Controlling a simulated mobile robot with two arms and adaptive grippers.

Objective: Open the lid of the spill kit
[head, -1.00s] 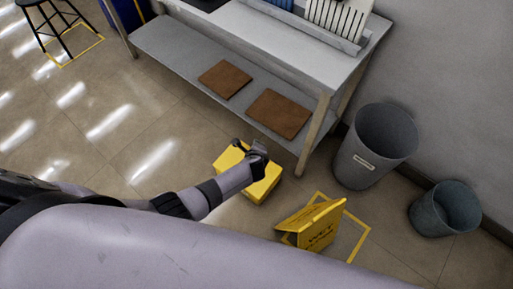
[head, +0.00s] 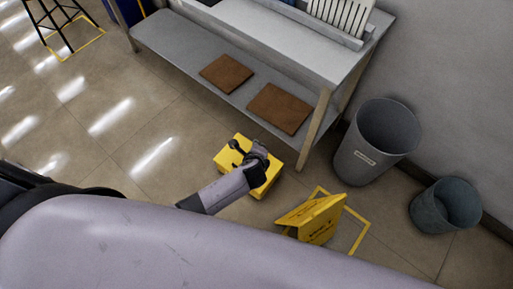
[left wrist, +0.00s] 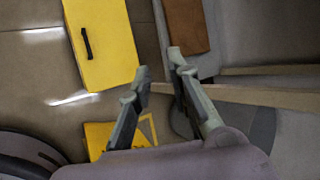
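The spill kit is a yellow box (head: 231,158) on the floor in front of the workbench; its lid looks shut. In the left wrist view the yellow box (left wrist: 103,40) is at the upper left, with a black bar handle on its face. My left gripper (head: 247,150) shows over the box in the head view and hides part of it. In the left wrist view my left gripper (left wrist: 159,62) has its fingers apart with nothing between them, to the right of the box and clear of the handle. My right gripper is not in view.
A workbench (head: 230,100) with brown boards on its lower shelf stands behind the box. A yellow wet-floor sign (head: 312,218) stands to the right. A grey bin (head: 365,160) and a smaller bin (head: 430,215) are by the wall.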

